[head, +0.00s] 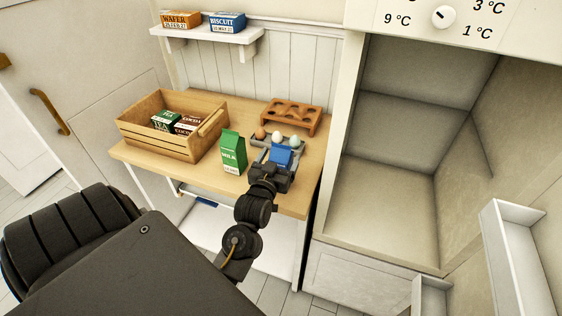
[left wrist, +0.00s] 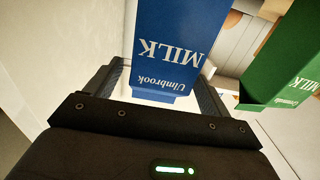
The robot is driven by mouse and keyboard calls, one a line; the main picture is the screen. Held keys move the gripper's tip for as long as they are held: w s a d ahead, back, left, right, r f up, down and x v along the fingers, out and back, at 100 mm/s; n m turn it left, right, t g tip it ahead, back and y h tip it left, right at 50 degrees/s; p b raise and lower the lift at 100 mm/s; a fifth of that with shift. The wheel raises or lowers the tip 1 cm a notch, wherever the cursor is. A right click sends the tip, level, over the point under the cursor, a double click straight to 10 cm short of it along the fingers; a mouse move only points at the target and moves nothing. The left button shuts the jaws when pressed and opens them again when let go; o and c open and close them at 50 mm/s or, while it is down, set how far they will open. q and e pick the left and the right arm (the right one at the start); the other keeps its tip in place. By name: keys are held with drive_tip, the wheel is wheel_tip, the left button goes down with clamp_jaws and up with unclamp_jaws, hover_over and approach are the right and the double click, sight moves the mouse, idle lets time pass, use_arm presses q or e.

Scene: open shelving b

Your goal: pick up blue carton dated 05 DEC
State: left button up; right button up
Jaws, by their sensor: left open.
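A blue milk carton (head: 282,156) stands near the right front of the wooden table, partly hidden by my left gripper. My left gripper (head: 273,171) is open at the carton. In the left wrist view the blue carton (left wrist: 168,45) shows its "Ulmbrook MILK" face between the two open fingers (left wrist: 163,88). I cannot tell whether the fingers touch it. Its date is not readable in either view. A green milk carton (head: 233,153) stands to its left, and also shows at the right of the left wrist view (left wrist: 285,62). My right gripper is not in view.
A brown holder (head: 291,116) stands farther back. A wooden crate (head: 163,145) with tea and cocoa boxes is at left. A wall shelf (head: 212,33) holds wafer and biscuit boxes. An empty open compartment (head: 385,205) is at right.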

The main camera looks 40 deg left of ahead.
use_arm(q)
drive_tip(key=shift+x, duration=0.85)
drive_tip(key=shift+c, duration=0.3)
clamp_jaws()
